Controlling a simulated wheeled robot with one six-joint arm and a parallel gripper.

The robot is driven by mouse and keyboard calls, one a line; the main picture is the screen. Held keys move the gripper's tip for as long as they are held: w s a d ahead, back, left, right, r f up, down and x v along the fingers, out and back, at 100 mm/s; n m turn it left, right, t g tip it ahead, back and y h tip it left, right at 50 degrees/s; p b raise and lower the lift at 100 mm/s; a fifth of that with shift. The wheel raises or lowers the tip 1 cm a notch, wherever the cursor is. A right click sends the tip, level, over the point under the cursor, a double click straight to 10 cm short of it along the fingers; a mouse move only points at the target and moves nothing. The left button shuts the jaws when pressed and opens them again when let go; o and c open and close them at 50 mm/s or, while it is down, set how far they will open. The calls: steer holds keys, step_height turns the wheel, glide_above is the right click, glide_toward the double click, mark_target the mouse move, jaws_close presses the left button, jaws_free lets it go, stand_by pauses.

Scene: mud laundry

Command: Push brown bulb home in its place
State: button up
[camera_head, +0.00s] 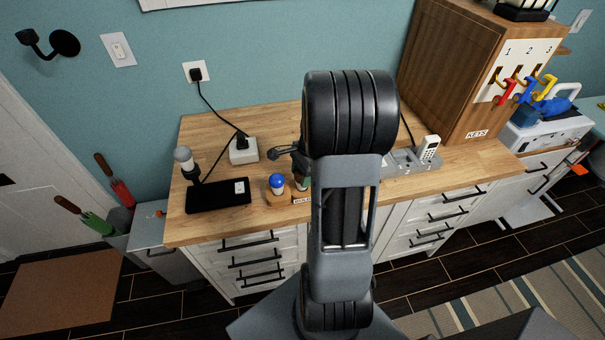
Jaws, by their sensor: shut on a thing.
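My arm fills the middle of the view and covers most of my gripper (299,168). A dark part of it shows at the left edge of the arm, above the wooden bulb holder (284,199). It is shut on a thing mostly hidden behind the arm. I cannot make out a brown bulb or its contact with any seat. A blue bulb (277,182) stands upright at the holder's left end. The holder's right part, with a small dark greenish shape beside the arm, is largely covered.
A white socket box (243,150) has a cable to the wall.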

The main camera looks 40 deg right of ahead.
steer(key=o, duration=1.1)
steer(key=c, duration=0.4)
steer(key=shift+r, duration=0.15)
steer(key=p+v, duration=0.2)
steer(key=a+p+v, duration=0.1)
steer(key=p+v, duration=0.1)
steer(key=v, duration=0.1)
steer(key=p+v, duration=0.2)
steer(key=shift+w+a+r+p, duration=0.1)
steer(key=shift+a+r+p, duration=0.2)
steer(key=shift+r, duration=0.25)
